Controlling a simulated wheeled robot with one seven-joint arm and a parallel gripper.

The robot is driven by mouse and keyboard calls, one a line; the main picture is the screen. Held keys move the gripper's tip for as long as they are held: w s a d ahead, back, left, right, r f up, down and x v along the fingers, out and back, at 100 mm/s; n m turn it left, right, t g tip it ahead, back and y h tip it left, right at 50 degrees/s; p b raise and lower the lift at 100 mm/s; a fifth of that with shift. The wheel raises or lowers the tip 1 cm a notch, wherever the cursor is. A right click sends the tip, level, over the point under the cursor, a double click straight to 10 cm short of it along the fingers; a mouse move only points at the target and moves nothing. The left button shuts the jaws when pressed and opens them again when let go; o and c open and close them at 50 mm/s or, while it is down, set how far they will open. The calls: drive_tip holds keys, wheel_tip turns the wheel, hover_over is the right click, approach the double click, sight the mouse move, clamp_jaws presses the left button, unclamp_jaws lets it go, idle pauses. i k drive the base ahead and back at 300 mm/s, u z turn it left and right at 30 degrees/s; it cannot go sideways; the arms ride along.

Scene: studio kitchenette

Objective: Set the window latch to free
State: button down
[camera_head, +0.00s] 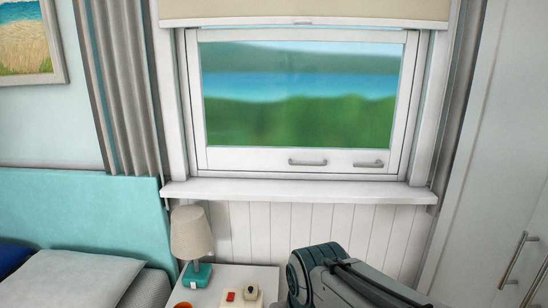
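The window (300,159) is in the middle of the head view, in a white frame, and looks closed. On its lower rail are two grey metal fittings. The left one is a bar handle (307,162) lying level. The right one is a lever (368,164) that also lies about level, with a thicker end at its right; it looks like the latch. The view does not show clearly whether it is locked or free. My gripper is not in view; only a dark grey part of my arm shows at the bottom, below the sill and apart from the window.
A white sill (300,190) juts out below the window. A cream blind (305,10) covers the top. A lamp (191,238) and small items stand on a white nightstand (262,276) beside the bed (85,205). Grey curtains (125,85) hang at the sides; a white cupboard (500,170) stands right.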

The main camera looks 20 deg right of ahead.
sight(378, 164)
drive_tip(key=u, duration=0.05)
drive_tip(key=k, duration=0.3)
drive_tip(key=u, duration=0.05)
drive_tip(key=i, duration=1)
drive_tip(key=z, duration=0.8)
